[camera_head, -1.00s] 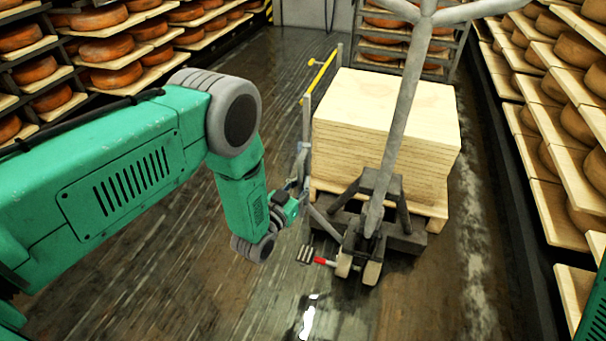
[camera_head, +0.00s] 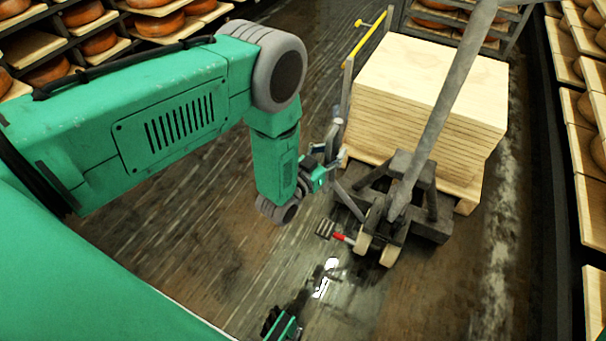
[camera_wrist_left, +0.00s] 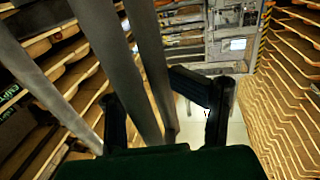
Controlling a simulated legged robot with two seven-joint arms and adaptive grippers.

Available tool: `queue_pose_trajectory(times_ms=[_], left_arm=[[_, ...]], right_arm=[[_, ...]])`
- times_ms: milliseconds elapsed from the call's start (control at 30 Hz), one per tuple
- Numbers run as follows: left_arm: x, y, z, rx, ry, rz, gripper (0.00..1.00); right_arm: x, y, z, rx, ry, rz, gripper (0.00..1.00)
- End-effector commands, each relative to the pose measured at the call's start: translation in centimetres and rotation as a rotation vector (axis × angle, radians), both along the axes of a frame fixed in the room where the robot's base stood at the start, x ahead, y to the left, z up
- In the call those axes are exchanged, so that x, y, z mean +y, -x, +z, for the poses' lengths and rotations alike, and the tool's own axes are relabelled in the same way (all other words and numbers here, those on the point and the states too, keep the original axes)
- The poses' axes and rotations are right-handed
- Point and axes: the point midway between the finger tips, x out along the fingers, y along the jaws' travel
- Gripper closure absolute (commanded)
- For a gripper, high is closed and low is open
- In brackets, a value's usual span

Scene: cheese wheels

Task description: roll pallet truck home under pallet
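The pallet truck (camera_head: 378,230) stands at the near end of the pallet (camera_head: 467,203), with dark base, small wheels and a red-tipped pedal. Its long grey handle (camera_head: 440,112) slants up to the right. How far its forks reach under the pallet is hidden. My left gripper (camera_head: 335,140) is beside the truck, at the upright metal frame left of the pallet. In the left wrist view its black fingers (camera_wrist_left: 165,98) are spread, with grey bars passing between them. A small green and black part of mine shows at the bottom edge; I cannot tell whether it is my right gripper.
Pale boards (camera_head: 432,80) are stacked on the pallet. A frame with a yellow bar (camera_head: 368,38) rises at their left. Cheese racks line both sides, and another rack stands behind. The wet floor (camera_head: 190,240) is clear at the left.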

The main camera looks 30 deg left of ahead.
Motion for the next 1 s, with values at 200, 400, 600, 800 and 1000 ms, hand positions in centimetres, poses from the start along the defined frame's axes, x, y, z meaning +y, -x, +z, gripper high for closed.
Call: queue_pose_trajectory(times_ms=[200, 400, 600, 800, 1000], left_arm=[[0.4, 1.6, 0.0, 0.002, 0.000, 0.001, 0.66], [0.7, 3.0, 0.0, 0.003, -0.001, 0.002, 0.66], [1.0, 4.3, 0.0, 0.003, -0.001, 0.002, 0.66], [1.3, 5.7, 0.0, 0.004, -0.002, 0.002, 0.66], [1.6, 7.1, 0.0, 0.003, -0.002, 0.002, 0.66]], right_arm=[[0.0, 0.0, 1.0, 0.000, 0.000, 0.000, 1.00], [0.0, 0.0, 1.7, 0.000, 0.000, 0.000, 1.00], [0.0, 0.0, 2.3, 0.000, 0.000, 0.000, 1.00], [0.0, 0.0, 3.0, 0.000, 0.000, 0.000, 1.00], [0.0, 0.0, 3.6, 0.000, 0.000, 0.000, 1.00]])
